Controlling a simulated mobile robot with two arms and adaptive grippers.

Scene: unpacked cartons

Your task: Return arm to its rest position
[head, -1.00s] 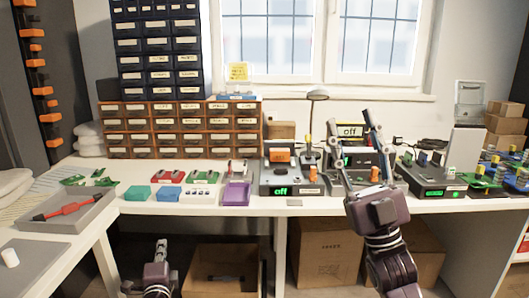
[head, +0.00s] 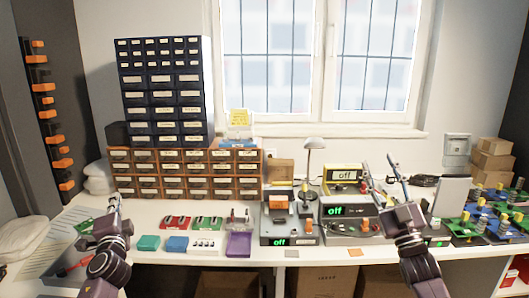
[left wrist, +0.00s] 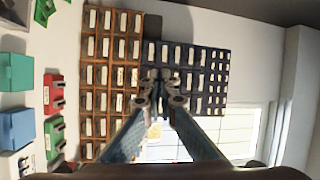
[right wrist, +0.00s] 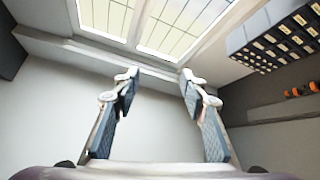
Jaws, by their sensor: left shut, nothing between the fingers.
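My left gripper (head: 115,205) is raised at the left side of the workbench, pointing up, in front of the drawer cabinets. In the left wrist view its fingers (left wrist: 160,85) meet at the tips with nothing between them. My right gripper (head: 382,174) is raised at the right of the head view, in front of the bench devices. In the right wrist view its fingers (right wrist: 158,82) are spread apart and empty, facing the window and wall.
Dark drawers (head: 162,90) stand on orange-framed drawers (head: 185,172) at the back left. Teal (head: 148,243) and purple (head: 238,245) boxes lie near the front edge. Devices showing "off" (head: 279,241) fill the middle. Circuit boards (head: 490,222) and cartons (head: 492,164) are at right.

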